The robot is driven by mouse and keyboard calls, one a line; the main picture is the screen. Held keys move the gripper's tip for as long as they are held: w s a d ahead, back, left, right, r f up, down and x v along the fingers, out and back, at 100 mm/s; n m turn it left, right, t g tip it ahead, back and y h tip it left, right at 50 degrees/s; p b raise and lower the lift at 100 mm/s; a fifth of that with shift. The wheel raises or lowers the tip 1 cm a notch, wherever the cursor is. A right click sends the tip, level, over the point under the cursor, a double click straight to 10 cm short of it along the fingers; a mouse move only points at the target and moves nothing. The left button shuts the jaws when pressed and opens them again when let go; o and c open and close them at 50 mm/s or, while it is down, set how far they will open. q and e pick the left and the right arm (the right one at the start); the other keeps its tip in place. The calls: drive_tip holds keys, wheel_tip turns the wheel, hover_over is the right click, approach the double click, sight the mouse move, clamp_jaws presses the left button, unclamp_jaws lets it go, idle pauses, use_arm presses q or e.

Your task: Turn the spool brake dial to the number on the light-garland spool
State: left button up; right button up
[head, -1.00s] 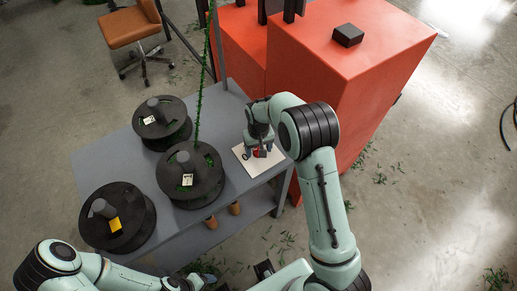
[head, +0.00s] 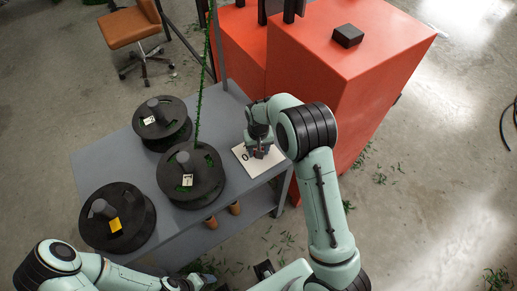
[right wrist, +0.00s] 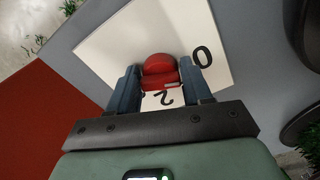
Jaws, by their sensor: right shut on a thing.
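The brake dial is a red knob (right wrist: 158,64) on a white plate (right wrist: 105,50) in the right wrist view. A black 0 shows at the plate's right and a 2 below the knob. My right gripper (head: 262,152) is over the plate at the table's right end, its two fingers on either side of the knob, shut on it. The middle spool (head: 205,185) is black, with a green garland (head: 199,100) rising from it. Its white label (head: 187,181) is too small to read. My left gripper (head: 195,283) is at the bottom edge, its jaws unclear.
A back spool (head: 172,133) has a white label; a front left spool (head: 98,232) has a yellow one. All stand on a grey table (head: 98,162). Red cabinets (head: 345,85) stand behind the right arm. A brown chair (head: 130,25) is at the back left.

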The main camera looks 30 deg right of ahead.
drive_tip(key=m, duration=0.4)
drive_tip(key=shift+a+r, duration=0.1)
use_arm(q)
drive_tip(key=shift+w+r+p, duration=0.65)
drive_tip(key=shift+r, duration=0.25)
use_arm(e)
drive_tip(key=m, duration=0.4)
drive_tip(key=shift+w, duration=0.15)
drive_tip(key=shift+m, duration=0.4)
drive_tip(key=o, duration=1)
drive_tip(key=shift+c, duration=0.2)
use_arm(q)
drive_tip(key=shift+w+r+p, duration=0.5)
drive_tip(key=shift+r, duration=0.15)
use_arm(e)
wheel_tip(320, 180, up, 13)
drive_tip(key=shift+r, duration=0.15)
